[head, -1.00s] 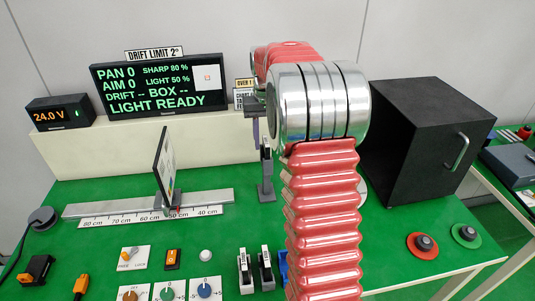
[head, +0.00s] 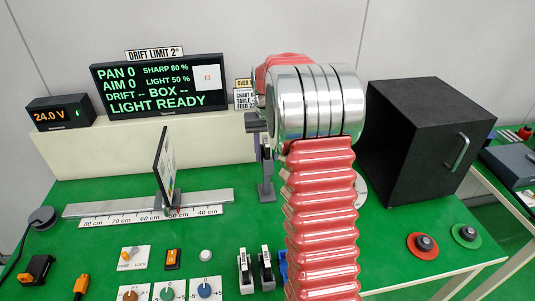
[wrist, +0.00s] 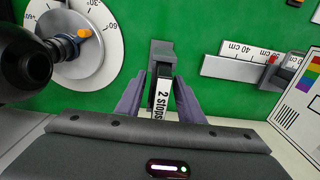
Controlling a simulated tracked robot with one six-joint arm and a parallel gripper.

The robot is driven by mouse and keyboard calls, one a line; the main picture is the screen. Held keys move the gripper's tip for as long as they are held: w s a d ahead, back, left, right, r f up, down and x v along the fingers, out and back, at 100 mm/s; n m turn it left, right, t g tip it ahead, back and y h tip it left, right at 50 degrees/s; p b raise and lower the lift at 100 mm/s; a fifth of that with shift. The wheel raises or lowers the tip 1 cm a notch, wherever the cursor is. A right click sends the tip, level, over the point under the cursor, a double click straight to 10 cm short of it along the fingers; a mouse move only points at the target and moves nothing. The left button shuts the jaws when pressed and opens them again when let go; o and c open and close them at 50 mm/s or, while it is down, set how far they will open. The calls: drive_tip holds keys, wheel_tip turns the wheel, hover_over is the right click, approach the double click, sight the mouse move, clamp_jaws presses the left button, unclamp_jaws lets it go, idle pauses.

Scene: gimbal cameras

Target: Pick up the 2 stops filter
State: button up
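The 2 stops filter (wrist: 162,99) shows in the wrist view as an upright piece with a white "2 stops" label, by a dark grey stand (wrist: 161,52) on the green table. My gripper (wrist: 161,84) has two purple fingers, one on each side of the filter. Gaps show between the fingers and the label, so it looks open around the filter. In the head view, the grey stand (head: 266,189) stands left of my red arm.
A round dial (wrist: 75,45) and a black cylinder (wrist: 27,65) are at the left in the wrist view. A ruled rail (head: 140,207) with a chart panel (head: 163,165) lies left of the stand. A black box (head: 425,140) stands to the right. Two more filter-like holders (head: 255,269) are in front.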

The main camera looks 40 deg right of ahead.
drive_tip(key=shift+c, duration=0.4)
clamp_jaws()
wheel_tip(320, 180, up, 10)
drive_tip(key=shift+r, duration=0.1)
idle(0.7)
idle(0.5)
